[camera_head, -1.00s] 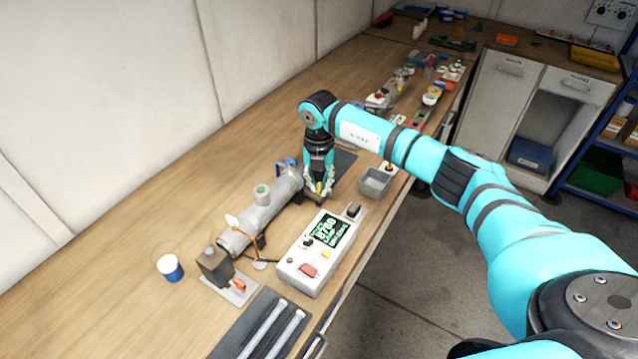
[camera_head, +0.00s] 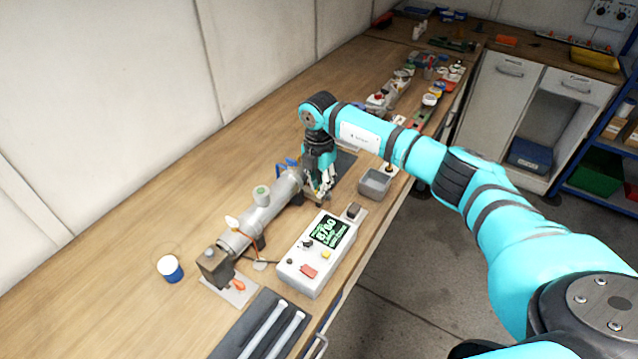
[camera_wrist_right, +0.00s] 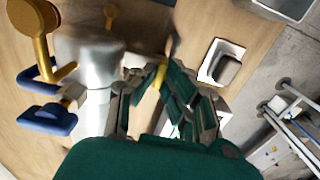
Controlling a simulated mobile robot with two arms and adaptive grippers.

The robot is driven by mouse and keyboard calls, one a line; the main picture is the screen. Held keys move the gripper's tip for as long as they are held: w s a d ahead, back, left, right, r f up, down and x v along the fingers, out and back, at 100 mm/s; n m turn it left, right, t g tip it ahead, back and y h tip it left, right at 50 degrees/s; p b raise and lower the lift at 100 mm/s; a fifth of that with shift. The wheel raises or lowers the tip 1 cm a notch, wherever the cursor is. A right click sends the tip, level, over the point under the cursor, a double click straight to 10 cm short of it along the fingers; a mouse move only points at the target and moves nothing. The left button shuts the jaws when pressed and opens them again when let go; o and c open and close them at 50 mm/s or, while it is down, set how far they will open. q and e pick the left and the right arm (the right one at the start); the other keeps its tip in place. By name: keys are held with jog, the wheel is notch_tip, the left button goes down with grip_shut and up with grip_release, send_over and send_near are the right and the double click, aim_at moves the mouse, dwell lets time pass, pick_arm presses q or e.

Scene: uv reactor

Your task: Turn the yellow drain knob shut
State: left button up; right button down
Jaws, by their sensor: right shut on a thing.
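My right gripper (camera_head: 323,194) points down at the cylinder's far right end. In the right wrist view its fingers (camera_wrist_right: 164,76) are shut on the yellow drain knob (camera_wrist_right: 160,76), of which only a small part shows between them. The knob is hidden by the fingers in the head view, and its exact angle cannot be told. My left gripper is not in view.
A white control box (camera_head: 311,258) with a lit display stands just in front of the cylinder. A grey bin (camera_head: 375,183) is right of my gripper. A blue handle (camera_wrist_right: 46,116) is beside the cylinder.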

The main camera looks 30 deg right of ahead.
jog(key=c, duration=1.4)
grip_release()
jog(key=shift+r, duration=0.1)
notch_tip(320, 180, up, 12)
jog(key=shift+f, duration=0.1)
